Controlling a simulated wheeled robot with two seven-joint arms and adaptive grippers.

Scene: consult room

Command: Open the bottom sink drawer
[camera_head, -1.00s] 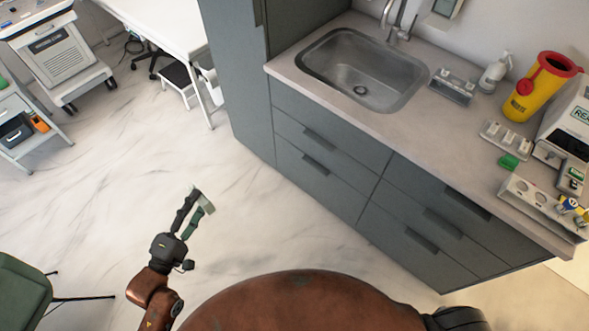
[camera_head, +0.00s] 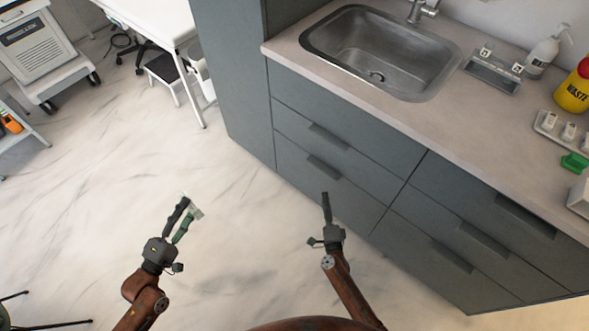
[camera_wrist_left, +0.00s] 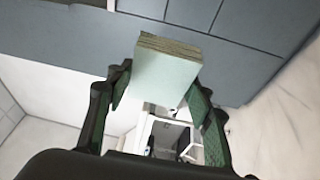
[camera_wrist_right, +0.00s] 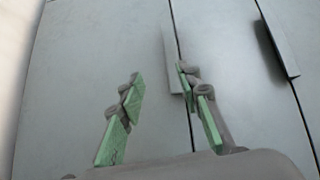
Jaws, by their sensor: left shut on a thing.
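The bottom sink drawer (camera_head: 295,172) is the lower grey front beneath the sink, and it is closed. Its dark handle (camera_head: 323,167) is a slim bar near its top edge. My right gripper (camera_head: 326,205) is in front of this drawer, below the handle in the picture. In the right wrist view the right gripper (camera_wrist_right: 158,82) is open and empty, facing the fronts; one fingertip overlaps a handle (camera_wrist_right: 172,62), contact unclear. My left gripper (camera_head: 184,212) is shut on a pale block (camera_wrist_left: 165,75) with a brown layered edge, over the floor on the left.
The upper drawer (camera_head: 360,155) is closed, its handle (camera_head: 328,137) above the lower one. The sink (camera_head: 385,50) sits in the worktop (camera_head: 460,110). More closed drawers (camera_head: 490,225) stand on the right.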

